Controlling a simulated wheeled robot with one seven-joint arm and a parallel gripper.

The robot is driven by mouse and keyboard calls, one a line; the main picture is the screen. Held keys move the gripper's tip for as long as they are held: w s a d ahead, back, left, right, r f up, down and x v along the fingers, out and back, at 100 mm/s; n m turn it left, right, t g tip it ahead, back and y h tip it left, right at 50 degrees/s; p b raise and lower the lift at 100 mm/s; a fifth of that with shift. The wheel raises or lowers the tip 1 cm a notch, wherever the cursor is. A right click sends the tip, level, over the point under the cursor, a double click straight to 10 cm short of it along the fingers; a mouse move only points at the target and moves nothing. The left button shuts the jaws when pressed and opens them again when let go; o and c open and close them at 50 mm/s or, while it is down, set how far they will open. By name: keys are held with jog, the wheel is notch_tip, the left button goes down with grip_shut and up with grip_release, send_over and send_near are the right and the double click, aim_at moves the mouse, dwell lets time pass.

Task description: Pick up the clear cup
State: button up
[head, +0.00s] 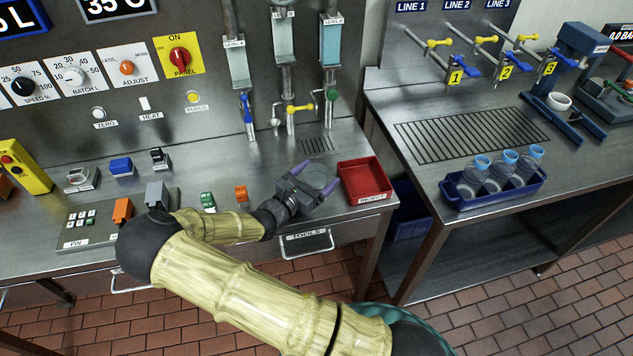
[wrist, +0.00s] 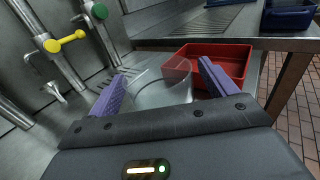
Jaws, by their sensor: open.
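The clear cup (head: 318,178) is on the steel counter, left of the red reject tray. It is see-through and its outline is faint. It also shows in the wrist view (wrist: 176,80), between the two purple fingers. My gripper (head: 314,176) is open, with one finger on each side of the cup. In the wrist view my gripper (wrist: 163,72) shows a gap between the right finger and the cup. I cannot tell whether the left finger touches it.
The red reject tray (head: 364,184) stands close to the right finger. Taps with a yellow handle (head: 301,108) and a blue handle (head: 246,107) rise behind a drain grate (head: 317,145). A blue rack (head: 493,190) of clear blue-topped containers sits on the right table.

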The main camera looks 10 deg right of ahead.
jog(key=shift+x, duration=0.8)
jog(key=c, duration=1)
